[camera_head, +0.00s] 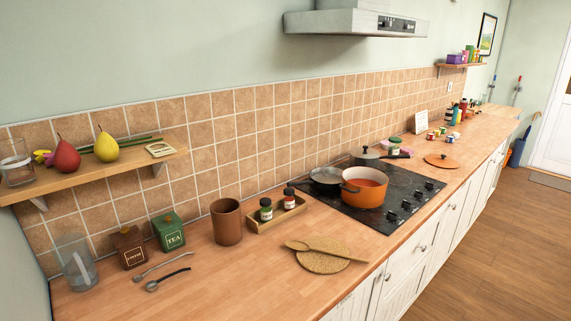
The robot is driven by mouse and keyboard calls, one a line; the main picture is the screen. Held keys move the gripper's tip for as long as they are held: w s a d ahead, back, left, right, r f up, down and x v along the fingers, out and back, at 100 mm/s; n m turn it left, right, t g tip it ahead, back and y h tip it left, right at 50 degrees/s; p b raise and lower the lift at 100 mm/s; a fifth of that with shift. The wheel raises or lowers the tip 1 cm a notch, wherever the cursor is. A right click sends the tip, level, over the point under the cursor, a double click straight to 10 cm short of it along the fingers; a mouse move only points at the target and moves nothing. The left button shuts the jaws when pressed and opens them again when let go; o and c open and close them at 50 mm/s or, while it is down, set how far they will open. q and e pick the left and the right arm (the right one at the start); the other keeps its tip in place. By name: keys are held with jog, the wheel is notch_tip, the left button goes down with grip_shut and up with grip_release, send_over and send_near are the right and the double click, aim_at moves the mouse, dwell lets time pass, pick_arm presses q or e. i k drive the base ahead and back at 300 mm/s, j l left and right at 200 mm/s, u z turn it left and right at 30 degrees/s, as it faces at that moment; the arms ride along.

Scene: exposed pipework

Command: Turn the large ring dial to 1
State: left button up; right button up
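The black hob (350,203) is set into the wooden worktop. Several small dark dials stand in a row along its right side, from the nearest dial (392,216) to the farthest dial (429,186). Their markings are too small to read, so I cannot tell which dial belongs to the large ring or where any of them points. An orange pot (363,196) with red contents stands on the hob near the dials and hides part of the surface. Neither of my grippers is in view.
A pan (326,177) and a grey lidded pan (379,158) also stand on the hob. A wooden spoon (325,250) lies on a round cork mat (322,262) left of it. The range hood (355,22) hangs above. Floor (480,230) along the cabinets is clear.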

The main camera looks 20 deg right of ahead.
aim_at(391, 216)
jog(key=z, duration=1.35)
